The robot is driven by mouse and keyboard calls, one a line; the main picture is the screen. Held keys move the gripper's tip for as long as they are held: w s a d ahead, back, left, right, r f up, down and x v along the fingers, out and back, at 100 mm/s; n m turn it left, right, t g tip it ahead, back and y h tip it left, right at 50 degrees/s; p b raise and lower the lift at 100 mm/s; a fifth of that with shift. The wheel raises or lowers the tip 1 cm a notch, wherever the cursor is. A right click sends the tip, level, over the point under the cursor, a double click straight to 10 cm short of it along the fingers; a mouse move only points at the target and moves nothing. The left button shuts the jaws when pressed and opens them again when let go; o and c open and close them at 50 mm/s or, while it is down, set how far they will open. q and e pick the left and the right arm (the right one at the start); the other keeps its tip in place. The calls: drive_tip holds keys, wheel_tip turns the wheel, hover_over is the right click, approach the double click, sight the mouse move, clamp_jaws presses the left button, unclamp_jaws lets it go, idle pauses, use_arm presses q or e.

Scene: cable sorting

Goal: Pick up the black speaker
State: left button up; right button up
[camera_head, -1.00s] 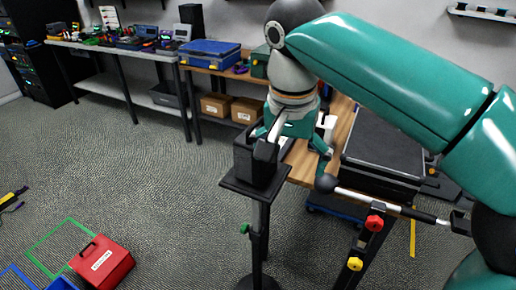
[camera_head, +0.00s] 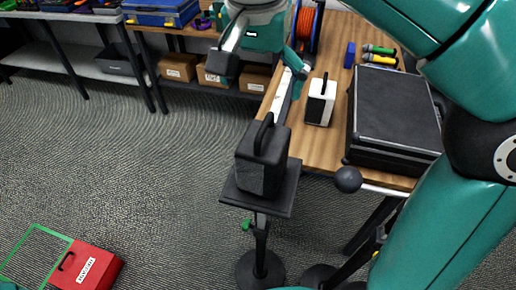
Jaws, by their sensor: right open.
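The black speaker (camera_head: 259,169), a dark box with a loop handle on top, stands upright on a small black platform (camera_head: 284,199) on a stand. My right gripper (camera_head: 260,68) is above and beyond the speaker in the picture, with its fingers spread and nothing between them. A clear gap shows between the fingers and the speaker's handle. My left gripper is not in view.
A wooden table (camera_head: 336,143) beside the stand holds a white speaker-like box (camera_head: 320,102), a black case (camera_head: 395,115), a cable reel (camera_head: 308,24) and screwdriver-like tools. A red box (camera_head: 86,267) lies on the floor at lower left. Open floor lies left of the stand.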

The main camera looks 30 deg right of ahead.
drive_tip(key=b, duration=0.2)
hover_over(264, 140)
drive_tip(key=f, duration=0.9)
drive_tip(key=shift+s+a+f, duration=0.15)
drive_tip(key=shift+s+f, duration=0.05)
drive_tip(key=shift+f, duration=0.2)
drive_tip(key=shift+w+d+f, duration=0.15)
drive_tip(key=shift+f, duration=1.35)
drive_tip(key=shift+w+d+f, duration=0.1)
drive_tip(key=shift+w+f, duration=0.05)
drive_tip(key=shift+f, duration=1.35)
drive_tip(key=c, duration=1.5)
